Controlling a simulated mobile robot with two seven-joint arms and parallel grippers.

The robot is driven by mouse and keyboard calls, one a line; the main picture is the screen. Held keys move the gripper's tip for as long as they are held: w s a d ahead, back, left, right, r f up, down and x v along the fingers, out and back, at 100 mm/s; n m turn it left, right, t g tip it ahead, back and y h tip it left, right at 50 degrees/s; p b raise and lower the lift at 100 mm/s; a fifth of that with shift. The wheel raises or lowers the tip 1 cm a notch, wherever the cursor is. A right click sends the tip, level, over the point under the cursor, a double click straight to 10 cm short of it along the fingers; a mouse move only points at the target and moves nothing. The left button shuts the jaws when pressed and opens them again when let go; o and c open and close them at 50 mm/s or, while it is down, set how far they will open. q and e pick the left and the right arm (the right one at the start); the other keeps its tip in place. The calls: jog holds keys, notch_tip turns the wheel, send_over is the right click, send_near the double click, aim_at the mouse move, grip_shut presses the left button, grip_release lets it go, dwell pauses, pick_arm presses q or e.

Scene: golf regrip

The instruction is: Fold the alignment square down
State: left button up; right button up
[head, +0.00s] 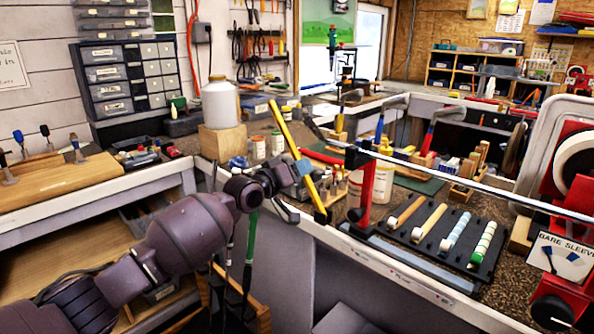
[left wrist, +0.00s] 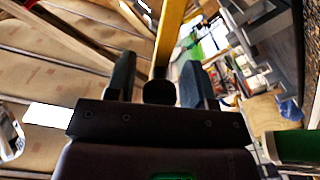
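A yellow bar (head: 286,130), which looks like the alignment square, stands tilted at the bench's front edge, with a blue piece (head: 303,167) partway down and a dark lower end. My left gripper (head: 289,192) is just left of its lower half. In the left wrist view, the bar (left wrist: 170,32) runs up beyond my fingers (left wrist: 158,82), which are apart on either side of a round black piece (left wrist: 158,93). Gaps show beside that piece. Contact with the bar cannot be made out. My right gripper is not in view.
A red clamp stand (head: 369,190) and a long silver shaft (head: 470,186) are right of the bar. Several grips lie on a black rack (head: 410,236). A white bottle on a wooden block (head: 221,142) stands behind my arm. A green-gripped club (head: 249,250) hangs below my wrist.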

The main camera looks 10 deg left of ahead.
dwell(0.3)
pick_arm(q)
jog(key=shift+s+a+r, duration=0.1)
jog(key=shift+s+a, duration=0.05)
jog(key=shift+s, duration=0.05)
jog(key=p+v, duration=0.2)
jog(key=v, duration=0.8)
jog(key=shift+s+a, duration=0.1)
jog(key=shift+s, duration=0.05)
